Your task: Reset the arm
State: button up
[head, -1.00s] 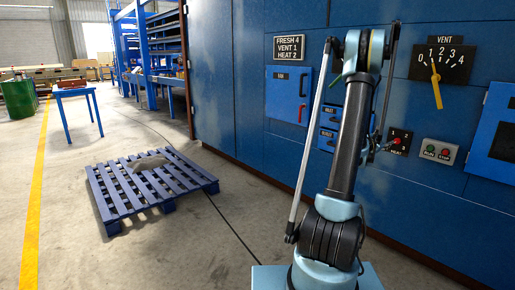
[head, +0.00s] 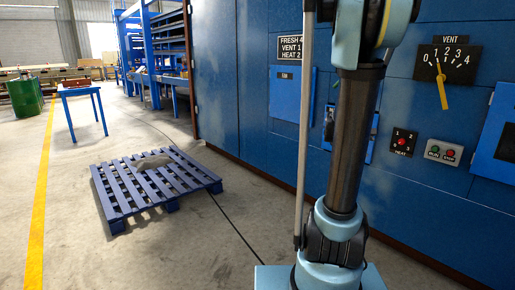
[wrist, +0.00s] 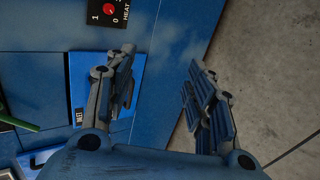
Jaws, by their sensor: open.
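My gripper (wrist: 160,98) shows in the wrist view, open and empty, with its two fingers well apart. Past it are the blue cabinet front and, at the right, bare grey floor. In the head view my arm stands upright in front of the cabinet, its upper end cut off by the top edge; my gripper does not show there. The vent dial (head: 443,67) has a yellow pointer hanging downward. The heat knob (head: 403,141) is red on a black plate and shows at the top of the wrist view (wrist: 109,9).
The blue cabinet wall (head: 240,75) runs close behind my arm. A blue pallet (head: 120,200) with a grey sack (head: 152,162) lies on the floor at left. A blue table (head: 80,90) and a green drum (head: 26,97) stand farther back. Open floor lies between.

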jog(key=s+a+f+m+g+y, duration=0.1)
jog(key=s+a+f+m+y, duration=0.1)
jog(key=s+a, duration=0.6)
jog(key=s+a+f+m+g+y, duration=0.2)
jog(key=s+a+f, duration=0.4)
jog(key=s+a, duration=0.3)
jog(key=s+a+f+m+g+y, duration=0.1)
jog(key=s+a+f+m+y, duration=0.2)
jog(key=s+a, duration=0.6)
jog(key=s+f+y, duration=0.1)
jog(key=s+y, duration=0.1)
jog(key=s, duration=0.1)
jog(key=shift+a+f+m, duration=0.2)
jog(key=shift+m, duration=0.2)
